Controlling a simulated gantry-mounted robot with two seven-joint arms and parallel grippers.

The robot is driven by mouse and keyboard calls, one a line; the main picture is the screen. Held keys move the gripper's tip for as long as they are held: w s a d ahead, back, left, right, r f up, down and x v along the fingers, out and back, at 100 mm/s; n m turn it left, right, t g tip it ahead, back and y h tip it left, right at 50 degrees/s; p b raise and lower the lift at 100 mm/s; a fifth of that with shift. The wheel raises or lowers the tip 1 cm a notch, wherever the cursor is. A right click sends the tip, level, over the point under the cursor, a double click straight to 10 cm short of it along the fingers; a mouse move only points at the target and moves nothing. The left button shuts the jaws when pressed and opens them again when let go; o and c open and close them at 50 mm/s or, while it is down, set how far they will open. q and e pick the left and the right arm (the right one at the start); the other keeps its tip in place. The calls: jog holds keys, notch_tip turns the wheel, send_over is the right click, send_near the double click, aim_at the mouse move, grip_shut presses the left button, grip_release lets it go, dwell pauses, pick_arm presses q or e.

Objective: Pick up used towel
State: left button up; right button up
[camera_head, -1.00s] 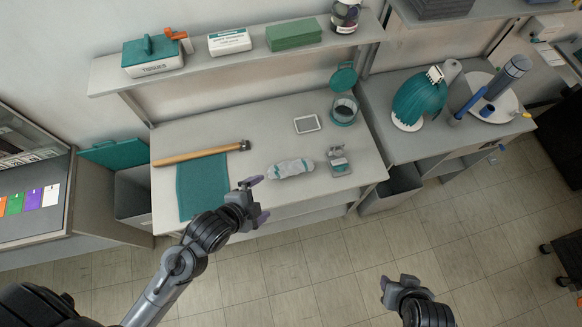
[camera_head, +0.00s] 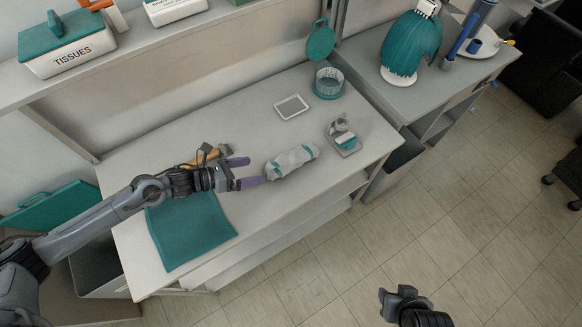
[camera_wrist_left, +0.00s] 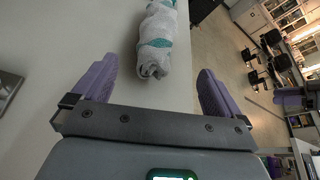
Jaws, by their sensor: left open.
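The used towel, a rolled grey-white cloth with teal bands, lies on the white table (camera_head: 290,160). It also shows in the left wrist view (camera_wrist_left: 157,42), ahead of and between the two fingers. My left gripper (camera_head: 246,172) is open and empty, its purple fingertips pointing at the towel's left end and a little apart from it. In the left wrist view the open fingers (camera_wrist_left: 155,85) stand either side of a clear gap. My right gripper (camera_head: 400,296) is at the bottom of the head view, away from the table; its finger opening is unclear.
A teal cloth (camera_head: 190,235) lies at the table's front left, below my left arm. A wooden-handled tool (camera_head: 212,153) is partly hidden behind my gripper. A small metal stand (camera_head: 343,138), white-framed tablet (camera_head: 292,107) and teal-based jar (camera_head: 328,83) stand beyond the towel.

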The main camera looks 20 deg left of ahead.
aim_at(280, 162)
pick_arm(q)
jog(key=x, duration=0.5)
jog(key=shift+w+r, duration=0.2)
jog(key=shift+w, duration=0.15)
jog(key=shift+x, duration=2.9)
jog(key=shift+a, duration=0.1)
jog(key=c, duration=1.1)
